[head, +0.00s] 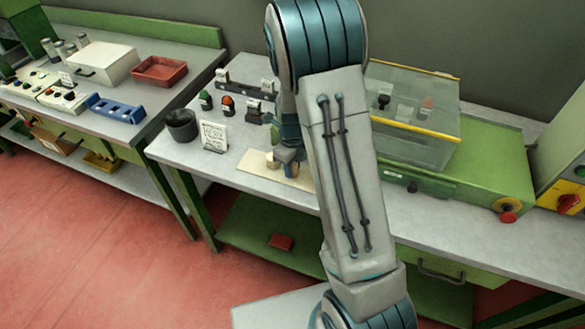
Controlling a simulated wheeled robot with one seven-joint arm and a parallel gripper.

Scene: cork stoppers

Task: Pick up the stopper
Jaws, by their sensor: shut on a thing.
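My gripper (287,157) is at the bench, just above a pale tan board (255,164), and is partly hidden by my own arm. It is shut on a small tan cork stopper (291,169), of which only a little shows beneath the fingers. Whether the stopper touches the board or is clear of it I cannot tell.
A dark cup (181,125) and a white sign card (213,137) stand left of the board. Behind are small green and red knobbed items (228,105). A clear-covered green machine (415,115) stands right of my arm. The bench's front left is free.

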